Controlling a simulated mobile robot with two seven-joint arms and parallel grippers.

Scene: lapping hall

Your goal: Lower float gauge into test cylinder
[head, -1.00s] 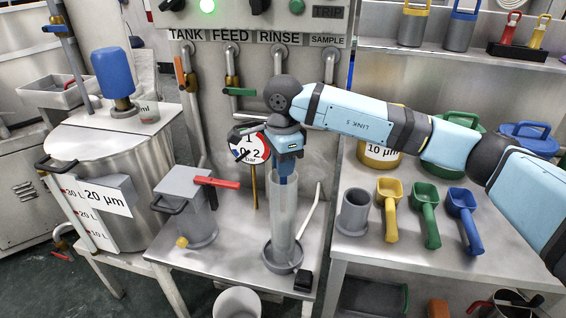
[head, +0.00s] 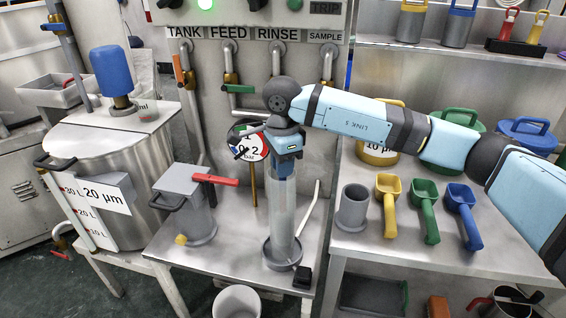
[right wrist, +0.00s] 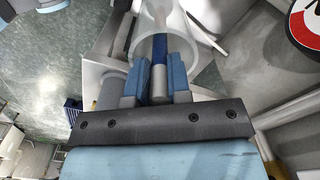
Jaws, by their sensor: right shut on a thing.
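The test cylinder (head: 282,218) is a clear, upright tube in a dark grey round base on the middle bench. My right gripper (head: 281,170) points down at its top in the head view. It is shut on the float gauge, which shows in the right wrist view as a grey and blue rod (right wrist: 159,78) between the two blue fingers (right wrist: 160,82). The clear rim of the test cylinder (right wrist: 203,50) shows around the gauge's far part there. The gauge's lower end is hard to make out through the tube. My left gripper is not in view.
A grey pot (head: 190,205) with a red lever stands left of the tube. A pale bent pipe (head: 310,215) rises close at its right. A round pressure dial (head: 247,140) is behind. Yellow, green and blue scoops (head: 463,215) lie on the right table.

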